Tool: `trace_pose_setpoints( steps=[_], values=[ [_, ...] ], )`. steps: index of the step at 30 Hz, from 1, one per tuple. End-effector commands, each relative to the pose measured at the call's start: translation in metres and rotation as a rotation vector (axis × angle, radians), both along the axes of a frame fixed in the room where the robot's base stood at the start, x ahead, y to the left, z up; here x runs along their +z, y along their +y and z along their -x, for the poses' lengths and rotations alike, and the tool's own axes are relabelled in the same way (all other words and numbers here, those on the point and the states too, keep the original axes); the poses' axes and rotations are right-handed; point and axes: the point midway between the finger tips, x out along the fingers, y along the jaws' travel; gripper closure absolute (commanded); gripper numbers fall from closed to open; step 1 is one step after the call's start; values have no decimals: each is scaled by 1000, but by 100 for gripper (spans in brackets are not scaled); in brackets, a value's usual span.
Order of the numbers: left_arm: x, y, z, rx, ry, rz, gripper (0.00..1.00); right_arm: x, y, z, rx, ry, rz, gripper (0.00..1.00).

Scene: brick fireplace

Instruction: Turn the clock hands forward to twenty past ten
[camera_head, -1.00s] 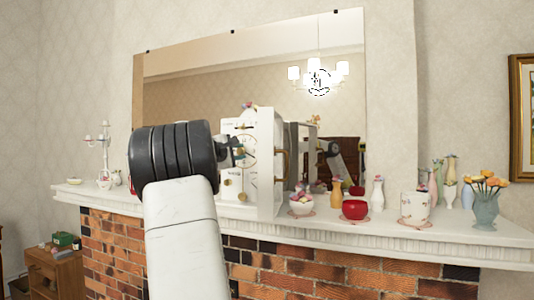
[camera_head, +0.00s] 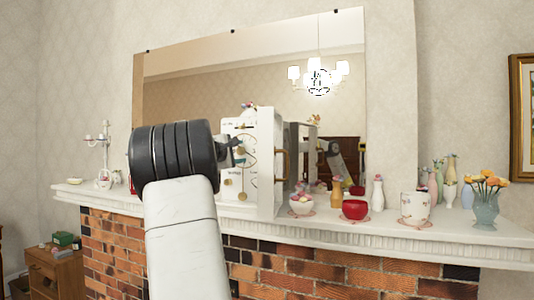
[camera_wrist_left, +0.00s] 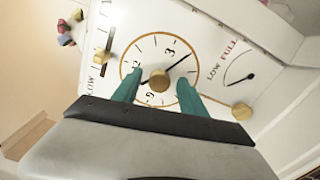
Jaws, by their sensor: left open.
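The white clock (camera_head: 229,130) stands on the mantelpiece in front of the mirror, partly hidden by my left arm. In the left wrist view its round dial (camera_wrist_left: 148,45) appears turned, with a brass knob (camera_wrist_left: 158,80) at the centre. In the head view the left gripper (camera_head: 234,150) is in front of the clock. My right gripper is not in view.
A LOW/FULL gauge with a brass knob (camera_wrist_left: 241,112) and a slider knob (camera_wrist_left: 102,55) flank the dial. The clock's white door panel (camera_head: 268,170) stands open. Bowls, a red pot (camera_head: 355,209), a cup (camera_head: 415,207) and vases crowd the mantelpiece (camera_head: 460,244) to the right.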

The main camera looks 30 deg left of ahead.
Motion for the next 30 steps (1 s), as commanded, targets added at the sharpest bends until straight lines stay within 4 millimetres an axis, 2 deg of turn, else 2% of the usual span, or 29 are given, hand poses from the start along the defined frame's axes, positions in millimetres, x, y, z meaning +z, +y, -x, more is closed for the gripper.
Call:
trace_pose_setpoints(
  steps=[12,15,30],
  values=[
    [0,-6,62,3,1,-1,50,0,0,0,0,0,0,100],
    [0,-8,71,1,0,0,50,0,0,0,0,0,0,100],
    [0,-8,76,1,0,0,50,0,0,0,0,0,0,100]
  ],
)
